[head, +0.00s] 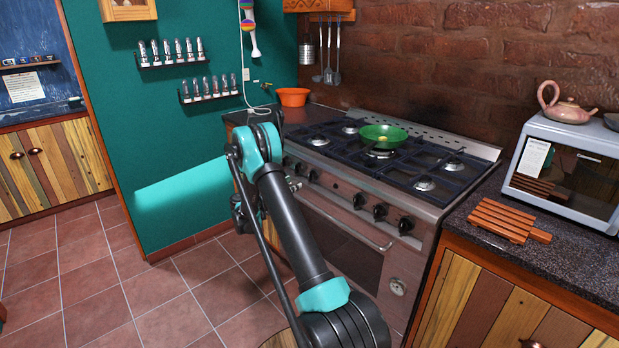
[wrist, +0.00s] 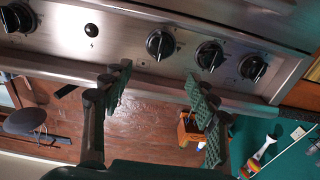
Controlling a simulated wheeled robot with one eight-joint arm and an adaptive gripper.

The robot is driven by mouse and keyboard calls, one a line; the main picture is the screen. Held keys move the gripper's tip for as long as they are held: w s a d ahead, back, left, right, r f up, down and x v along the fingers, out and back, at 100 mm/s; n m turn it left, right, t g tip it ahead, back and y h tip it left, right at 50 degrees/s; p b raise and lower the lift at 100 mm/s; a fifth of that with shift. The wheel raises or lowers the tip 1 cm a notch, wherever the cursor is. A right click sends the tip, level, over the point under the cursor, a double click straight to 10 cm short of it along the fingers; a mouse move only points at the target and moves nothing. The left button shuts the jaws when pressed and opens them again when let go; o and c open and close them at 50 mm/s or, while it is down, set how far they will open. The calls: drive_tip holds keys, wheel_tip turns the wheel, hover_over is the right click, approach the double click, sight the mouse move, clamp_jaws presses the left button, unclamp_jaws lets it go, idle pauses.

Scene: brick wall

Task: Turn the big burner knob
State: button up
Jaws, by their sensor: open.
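The stove (head: 440,201) has a steel front panel with a row of black knobs. Toward its right end are a group of knobs, including one black knob (head: 381,211); others to the left are partly behind my arm. In the wrist view, three knobs sit close together on the panel: one knob (wrist: 160,44), a middle knob (wrist: 210,55) and a right knob (wrist: 253,68). Another is at the far left. I cannot tell which is the big burner's. My gripper (wrist: 160,88) is open and empty, its fingertips below the knobs, apart from them.
An oven handle bar (head: 345,222) runs below the knobs. A green pan (head: 383,133) sits on the burners. A wooden rack (head: 509,220) and a microwave (head: 572,170) stand on the right counter. Tiled floor is clear at left.

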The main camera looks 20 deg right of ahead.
sight(309, 176)
drive_tip(key=x, duration=1.1)
drive_tip(key=c, duration=1.2)
